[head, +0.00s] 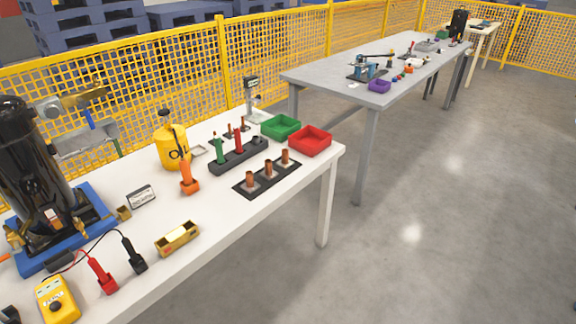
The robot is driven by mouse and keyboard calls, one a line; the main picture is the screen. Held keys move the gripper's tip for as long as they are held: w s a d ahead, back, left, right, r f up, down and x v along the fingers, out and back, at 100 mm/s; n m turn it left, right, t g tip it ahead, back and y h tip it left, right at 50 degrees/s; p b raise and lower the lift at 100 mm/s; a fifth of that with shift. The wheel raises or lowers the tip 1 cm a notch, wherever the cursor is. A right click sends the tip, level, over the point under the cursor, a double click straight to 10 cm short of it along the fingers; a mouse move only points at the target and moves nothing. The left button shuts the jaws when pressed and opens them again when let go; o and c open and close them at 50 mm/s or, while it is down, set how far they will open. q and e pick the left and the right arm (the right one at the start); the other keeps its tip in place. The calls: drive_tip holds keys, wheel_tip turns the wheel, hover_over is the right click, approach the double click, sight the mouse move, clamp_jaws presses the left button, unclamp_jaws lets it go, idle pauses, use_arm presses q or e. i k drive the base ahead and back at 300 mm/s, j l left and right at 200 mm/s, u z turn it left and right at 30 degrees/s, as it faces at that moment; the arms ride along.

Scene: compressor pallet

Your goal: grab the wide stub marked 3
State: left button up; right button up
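Three wide copper stubs stand upright in a row on a black mat (244,190) near the front right of the white table: a near one (250,180), a middle one (269,168) and a far one (285,157). Their number marks are too small to read, so I cannot tell which is marked 3. Thinner copper stubs (229,131) stand on a dark strip farther back. Neither of my grippers is in view.
Behind the wide stubs is a dark rack (238,157) with green and red tools. Green (281,127) and red (310,140) bins stand beyond. An orange tool (188,177), yellow oil can (172,145) and brass block (178,239) lie leftward. Floor on the right is clear.

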sight(250, 186)
drive_tip(key=i+l+u, duration=0.25)
drive_tip(key=i+l, duration=0.5)
drive_tip(key=l, duration=0.15)
